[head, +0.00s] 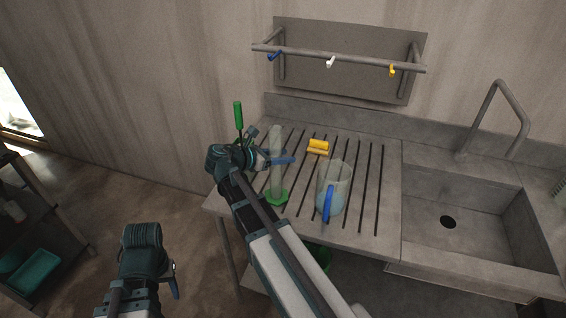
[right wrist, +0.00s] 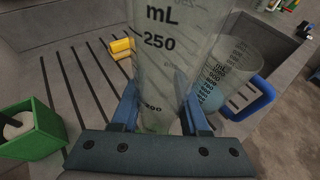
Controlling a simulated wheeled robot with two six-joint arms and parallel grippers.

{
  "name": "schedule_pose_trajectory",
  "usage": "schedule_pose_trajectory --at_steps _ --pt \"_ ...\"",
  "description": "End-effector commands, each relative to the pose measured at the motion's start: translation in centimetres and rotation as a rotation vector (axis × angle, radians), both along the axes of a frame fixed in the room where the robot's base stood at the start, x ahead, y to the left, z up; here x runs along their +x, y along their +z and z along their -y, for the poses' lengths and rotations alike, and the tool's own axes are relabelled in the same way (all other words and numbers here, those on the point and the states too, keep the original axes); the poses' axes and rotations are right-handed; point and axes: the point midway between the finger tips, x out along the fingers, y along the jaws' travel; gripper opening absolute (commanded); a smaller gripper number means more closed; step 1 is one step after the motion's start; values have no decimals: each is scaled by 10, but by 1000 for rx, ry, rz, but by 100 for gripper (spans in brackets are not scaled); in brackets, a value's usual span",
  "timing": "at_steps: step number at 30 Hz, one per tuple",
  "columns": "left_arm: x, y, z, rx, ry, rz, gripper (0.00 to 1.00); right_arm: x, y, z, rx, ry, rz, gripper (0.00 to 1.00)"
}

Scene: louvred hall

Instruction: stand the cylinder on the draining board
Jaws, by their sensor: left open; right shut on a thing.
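The clear measuring cylinder (head: 277,150) with a green foot stands upright over the draining board (head: 362,215). I cannot tell for sure whether its foot touches the board. My right gripper (head: 280,160) is shut on the cylinder's tube from the left. In the right wrist view the printed cylinder (right wrist: 158,60) fills the space between the blue fingers of the right gripper (right wrist: 160,115); its foot is out of sight there. My left gripper (head: 172,280) is open and empty, low on the left, away from the counter.
A clear jug (head: 335,180) with a blue handle stands just right of the cylinder; a yellow block (head: 317,146) lies behind. A green-handled brush (head: 238,115) is at the back left, a green holder (right wrist: 30,130) nearby. The sink (head: 470,215) is right. A rail (head: 340,58) with hooks hangs above.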

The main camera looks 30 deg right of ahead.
Motion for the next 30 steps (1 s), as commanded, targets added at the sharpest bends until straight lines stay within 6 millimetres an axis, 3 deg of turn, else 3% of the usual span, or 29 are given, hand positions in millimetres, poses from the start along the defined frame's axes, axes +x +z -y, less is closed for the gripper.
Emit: schedule_pose_trajectory --at_steps 11,12,17,28,30 --pt "0 -4 0 0 0 0 50 0 -4 0 0 0 0 0" --pt "0 -3 0 0 0 0 50 0 -3 0 0 0 0 48" --pt "0 -3 0 0 0 0 50 0 -3 0 0 0 0 75" --pt "0 4 0 0 0 0 50 0 3 -1 0 0 0 75" --pt "0 7 0 0 0 0 50 0 7 -11 0 2 0 75"
